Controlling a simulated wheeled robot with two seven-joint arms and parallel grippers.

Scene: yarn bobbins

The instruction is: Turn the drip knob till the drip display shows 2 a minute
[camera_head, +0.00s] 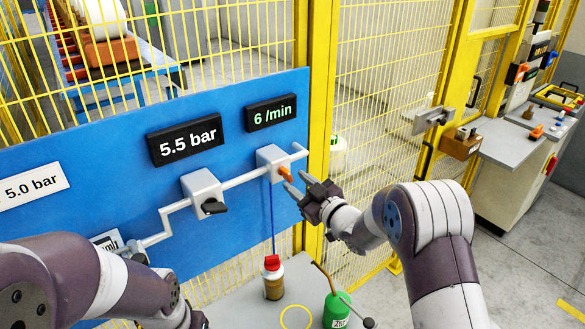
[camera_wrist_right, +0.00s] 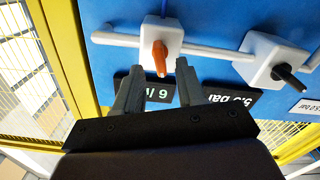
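The orange drip knob (camera_head: 285,173) sits on a white valve block on the blue panel. It also shows in the right wrist view (camera_wrist_right: 160,58), upside down. The drip display (camera_head: 271,113) above it reads 6 /min. My right gripper (camera_head: 295,182) is open just in front of the knob. In the right wrist view its two fingers (camera_wrist_right: 158,77) stand apart, in line with either side of the knob. I cannot tell whether they touch it. My left arm (camera_head: 110,285) is low at the left, its gripper mostly hidden.
A pressure display (camera_head: 186,139) reads 5.5 bar, above a black knob (camera_head: 214,206) on the same pipe. A red-capped bottle (camera_head: 273,278) and a green can (camera_head: 336,310) stand below the panel. A yellow mesh fence (camera_head: 395,110) stands behind.

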